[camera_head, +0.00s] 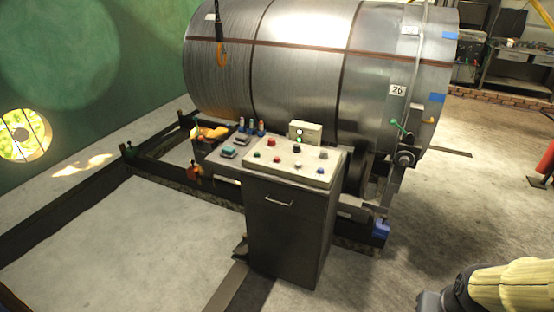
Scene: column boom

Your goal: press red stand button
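A grey control stand (285,225) with a drawer-like handle on its front stands in the middle of the view. Its pale, sloping top panel (283,176) carries several small round buttons. A larger red button (271,142) sits near the panel's back edge. A green button (257,155) is at the left and a dark one (297,149) at the back. Part of my arm, cream and dark, shows at the bottom right, apart from the stand. No gripper fingers can be made out.
A large metal drum (300,55) lies on a dark frame right behind the stand. A small box with lights (305,131) stands at the panel's back. A red object (545,165) is at the right edge. The floor in front and to the right is open.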

